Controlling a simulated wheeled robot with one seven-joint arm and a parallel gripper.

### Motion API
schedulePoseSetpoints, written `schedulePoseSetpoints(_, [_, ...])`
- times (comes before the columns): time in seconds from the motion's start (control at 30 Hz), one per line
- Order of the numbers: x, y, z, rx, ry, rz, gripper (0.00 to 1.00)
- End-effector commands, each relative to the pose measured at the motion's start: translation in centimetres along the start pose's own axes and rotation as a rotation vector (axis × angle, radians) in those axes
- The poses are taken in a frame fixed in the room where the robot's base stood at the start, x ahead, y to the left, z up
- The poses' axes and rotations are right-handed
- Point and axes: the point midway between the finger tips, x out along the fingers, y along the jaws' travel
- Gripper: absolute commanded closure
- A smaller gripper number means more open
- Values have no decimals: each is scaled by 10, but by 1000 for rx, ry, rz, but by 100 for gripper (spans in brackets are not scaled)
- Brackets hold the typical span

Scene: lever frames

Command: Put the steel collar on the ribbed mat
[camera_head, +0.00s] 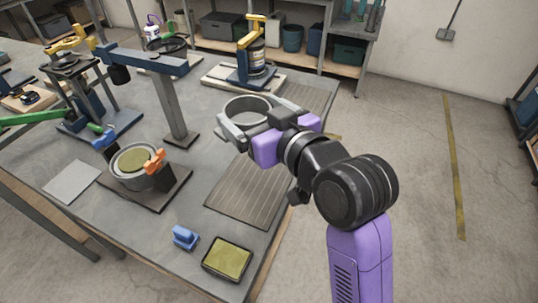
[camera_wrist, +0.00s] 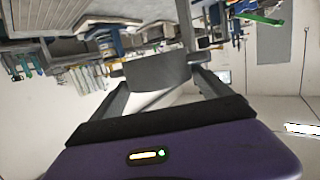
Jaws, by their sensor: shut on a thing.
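The steel collar (camera_head: 233,108), a wide grey open ring, is in my gripper (camera_head: 252,117), above the table. In the wrist view the collar (camera_wrist: 157,73) shows as a grey curved wall between the two fingers of my gripper (camera_wrist: 160,85). The fingers are shut on it. The ribbed mat (camera_head: 245,197), a grey-brown sheet with parallel lines, lies flat near the table's right edge, below and nearer than the collar in the head view. My arm hides part of the mat's far right side. Its visible surface is bare.
A second lined panel (camera_head: 312,97) lies farther back. A blue block (camera_head: 185,237) and a yellow-topped tray (camera_head: 228,259) sit in front. A grey post (camera_head: 172,105) rises left of the collar.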

Motion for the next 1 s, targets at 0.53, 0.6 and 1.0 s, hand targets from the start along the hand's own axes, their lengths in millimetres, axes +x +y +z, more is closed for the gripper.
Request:
schedulePoseSetpoints(0.53, [24,0,119,3,0,2,84])
schedulePoseSetpoints(0.6, [25,1,128,2,0,3,84])
schedulePoseSetpoints(1.0, [33,1,167,2,0,3,84])
